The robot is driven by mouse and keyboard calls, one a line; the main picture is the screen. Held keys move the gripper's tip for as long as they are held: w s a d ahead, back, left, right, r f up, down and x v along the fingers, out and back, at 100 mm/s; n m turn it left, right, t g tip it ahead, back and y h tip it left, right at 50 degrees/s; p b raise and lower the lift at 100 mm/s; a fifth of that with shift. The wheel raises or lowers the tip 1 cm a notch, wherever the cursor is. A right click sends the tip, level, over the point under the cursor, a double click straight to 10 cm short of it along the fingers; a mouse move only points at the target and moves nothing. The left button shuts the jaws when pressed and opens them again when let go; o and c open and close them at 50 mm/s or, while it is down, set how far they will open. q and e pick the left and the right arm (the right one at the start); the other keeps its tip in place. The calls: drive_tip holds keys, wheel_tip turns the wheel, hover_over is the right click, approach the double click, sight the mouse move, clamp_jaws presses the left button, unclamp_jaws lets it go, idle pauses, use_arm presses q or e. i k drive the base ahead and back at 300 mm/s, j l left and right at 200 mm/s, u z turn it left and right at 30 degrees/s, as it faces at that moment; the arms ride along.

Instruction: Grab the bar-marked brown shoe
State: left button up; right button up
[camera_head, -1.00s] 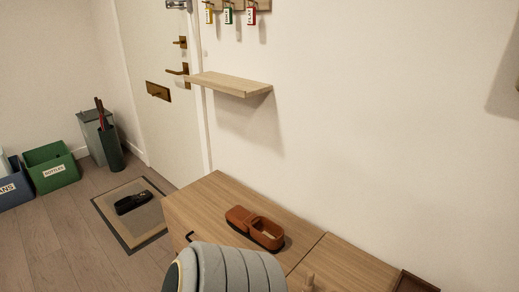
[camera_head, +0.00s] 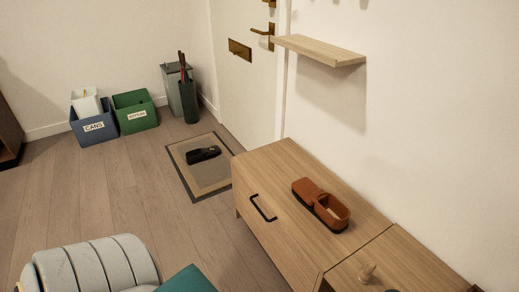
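A brown shoe (camera_head: 321,204), orange-brown with a dark sole and an open heel end, sits on top of the wooden cabinet (camera_head: 285,165). Its closed toe points to the upper left in the picture. I cannot make out a bar mark on it at this size. A black shoe-like item (camera_head: 203,154) lies on the doormat by the door.
The doormat (camera_head: 190,182) lies left of the cabinet. A wall shelf (camera_head: 318,50) hangs above. A blue bin (camera_head: 92,126), a green bin (camera_head: 135,112) and a stand (camera_head: 188,98) line the far wall. Wooden floor at left is clear. A small peg (camera_head: 367,272) stands on the nearer cabinet section.

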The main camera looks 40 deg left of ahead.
sight(330, 211)
drive_tip(key=l+u, duration=0.1)
drive_tip(key=u, duration=0.25)
drive_tip(key=i+l+u, duration=0.1)
drive_tip(key=u, duration=0.25)
drive_tip(key=l+u, duration=0.2)
drive_tip(key=u, duration=0.15)
